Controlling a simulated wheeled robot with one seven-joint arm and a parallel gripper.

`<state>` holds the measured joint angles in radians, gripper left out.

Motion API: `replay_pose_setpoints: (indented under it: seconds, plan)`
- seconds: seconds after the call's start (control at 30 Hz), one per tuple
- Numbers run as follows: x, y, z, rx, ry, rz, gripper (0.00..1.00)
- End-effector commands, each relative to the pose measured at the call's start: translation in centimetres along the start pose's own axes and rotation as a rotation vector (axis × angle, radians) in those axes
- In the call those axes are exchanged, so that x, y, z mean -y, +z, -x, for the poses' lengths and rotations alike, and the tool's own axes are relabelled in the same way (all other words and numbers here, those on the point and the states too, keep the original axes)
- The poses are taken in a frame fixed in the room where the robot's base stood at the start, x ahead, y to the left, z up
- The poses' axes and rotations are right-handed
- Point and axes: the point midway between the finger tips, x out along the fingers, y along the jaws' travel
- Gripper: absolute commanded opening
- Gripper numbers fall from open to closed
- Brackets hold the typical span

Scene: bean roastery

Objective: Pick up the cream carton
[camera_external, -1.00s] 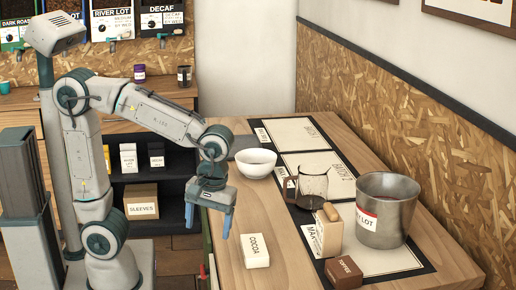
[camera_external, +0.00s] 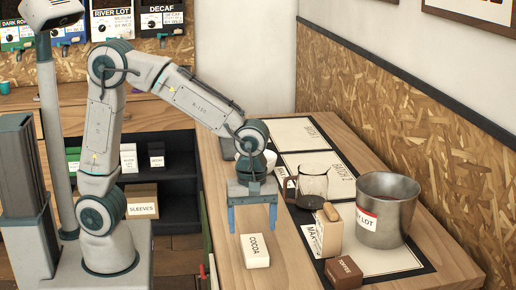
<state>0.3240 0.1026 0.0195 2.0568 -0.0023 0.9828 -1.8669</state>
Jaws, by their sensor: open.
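A small cream carton labelled COCOA (camera_external: 257,252) lies on the wooden counter near its left edge. My gripper (camera_external: 252,227) is open and empty, pointing down. Its two blue fingers show just above and behind the carton in the picture, one toward each side of it. I cannot tell the exact height or whether they touch it.
A brown TOFFEE box (camera_external: 343,273) sits at the front right. A steel pot (camera_external: 387,209), a glass jug (camera_external: 313,181) and dark mats with papers (camera_external: 403,259) take up the right side. A white bowl is mostly hidden behind my arm. Bare counter surrounds the cream carton.

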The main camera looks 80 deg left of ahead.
Motion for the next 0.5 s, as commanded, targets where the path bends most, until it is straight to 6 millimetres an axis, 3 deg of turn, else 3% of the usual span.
replay_pose_setpoints:
  seconds: [0.5]
  plan:
    - [-0.4,0.3,-5.5,0.000,-0.001,-0.001,0.75]
